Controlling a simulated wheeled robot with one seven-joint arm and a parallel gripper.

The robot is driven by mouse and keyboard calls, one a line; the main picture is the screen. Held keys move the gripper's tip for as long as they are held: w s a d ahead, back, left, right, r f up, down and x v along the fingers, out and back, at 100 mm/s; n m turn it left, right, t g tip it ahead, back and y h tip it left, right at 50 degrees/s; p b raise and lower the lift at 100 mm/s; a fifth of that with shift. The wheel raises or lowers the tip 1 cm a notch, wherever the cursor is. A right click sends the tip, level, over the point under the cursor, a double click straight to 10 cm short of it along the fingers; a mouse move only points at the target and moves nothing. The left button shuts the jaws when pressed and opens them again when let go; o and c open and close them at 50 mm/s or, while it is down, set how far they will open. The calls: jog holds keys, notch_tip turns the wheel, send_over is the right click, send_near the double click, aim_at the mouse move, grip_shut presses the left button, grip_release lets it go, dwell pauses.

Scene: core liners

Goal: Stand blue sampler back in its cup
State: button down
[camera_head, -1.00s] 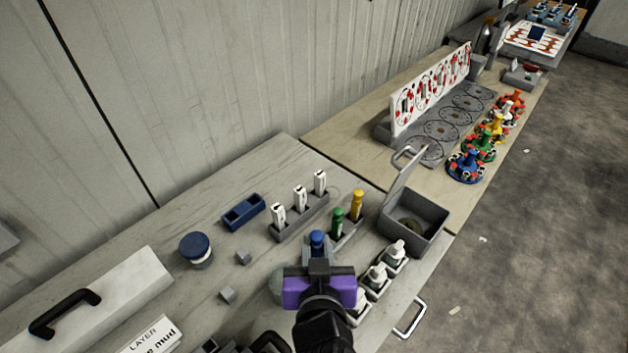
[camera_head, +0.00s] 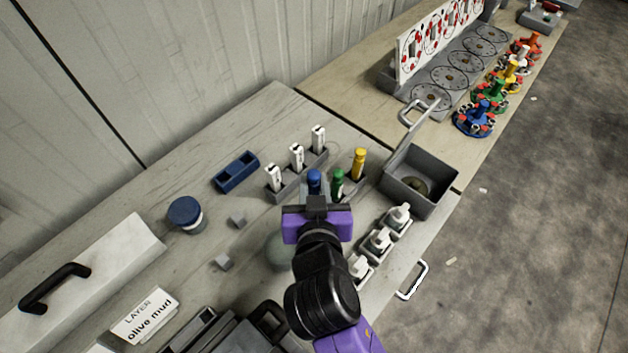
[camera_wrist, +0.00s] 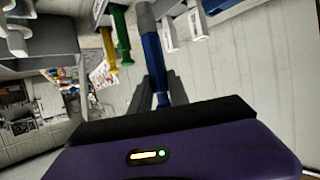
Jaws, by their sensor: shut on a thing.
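The blue sampler (camera_head: 314,182) is held in my gripper (camera_head: 316,202), its blue top showing just beyond the jaws. In the wrist view the blue sampler (camera_wrist: 152,48) runs lengthwise between the two dark fingers (camera_wrist: 158,80), with a grey part at its far end. The green sampler (camera_head: 337,184) and yellow sampler (camera_head: 358,164) stand upright in a row just right of it. In the wrist view they are the green sampler (camera_wrist: 121,35) and yellow sampler (camera_wrist: 108,48). The blue sampler's cup and lower end are hidden behind my gripper in the head view; I cannot tell whether they touch.
Several white labelled sticks (camera_head: 297,157) stand in a grey rack behind the sampler. White bottles (camera_head: 378,241) stand in trays at right. An open grey box (camera_head: 418,183) is beyond them.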

jog(key=shift+f+b, duration=3)
jog(key=shift+f, duration=0.95)
jog(key=c, duration=1.2)
grip_release()
jog(key=shift+o, duration=0.2)
jog(key=shift+r, duration=0.1)
jog(key=shift+r+p, duration=2.9)
jog(key=shift+r, duration=0.6)
